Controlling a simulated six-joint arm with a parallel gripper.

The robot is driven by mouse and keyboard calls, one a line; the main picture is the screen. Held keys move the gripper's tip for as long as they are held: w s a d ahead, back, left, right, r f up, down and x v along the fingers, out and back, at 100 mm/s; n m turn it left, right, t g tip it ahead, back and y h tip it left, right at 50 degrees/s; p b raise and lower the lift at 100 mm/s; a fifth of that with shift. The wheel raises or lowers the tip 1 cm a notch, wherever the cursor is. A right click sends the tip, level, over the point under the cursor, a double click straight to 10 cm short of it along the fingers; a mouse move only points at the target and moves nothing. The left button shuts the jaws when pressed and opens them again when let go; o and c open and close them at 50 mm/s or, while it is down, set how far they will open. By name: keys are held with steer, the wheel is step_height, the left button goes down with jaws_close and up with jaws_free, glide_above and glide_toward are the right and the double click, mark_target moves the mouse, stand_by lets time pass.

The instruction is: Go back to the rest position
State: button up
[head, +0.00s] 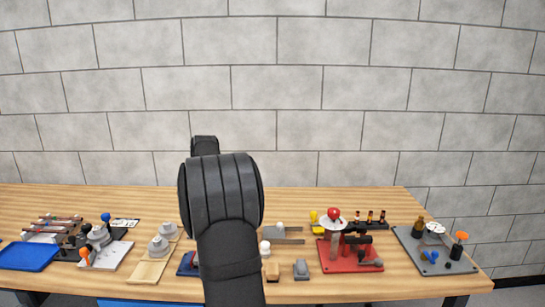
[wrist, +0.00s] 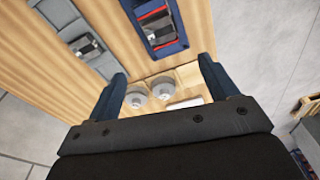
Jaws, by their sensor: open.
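My gripper (wrist: 161,68) is open in the wrist view, with its two dark blue fingers spread wide and nothing between the tips. It looks down on the wooden table from above. My black arm stands upright in the middle of the head view and hides the gripper there. Copper-coloured tubes (head: 55,221) lie on a rack at the table's far left in the head view. Two grey round fixtures (wrist: 163,88) show beyond the gripper base, between the fingers in the image. They also stand left of my arm in the head view (head: 159,246).
A blue tray (head: 27,257) lies at the table's left front. A red plate (head: 350,258) with a red-knobbed device and a grey plate (head: 425,252) stand on the right. My arm hides part of a dark blue base (head: 187,264). Bare table lies along the back.

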steer(key=f, duration=0.4)
steer(key=a+f, duration=0.1)
steer(key=f, duration=0.8)
steer(key=shift+a+f, duration=0.3)
steer(key=shift+f, duration=0.1)
step_height(320, 180, up, 8)
steer(key=shift+f, duration=0.2)
steer(key=shift+w+d, duration=0.1)
steer(key=shift+w, duration=0.7)
steer(key=shift+r, duration=0.1)
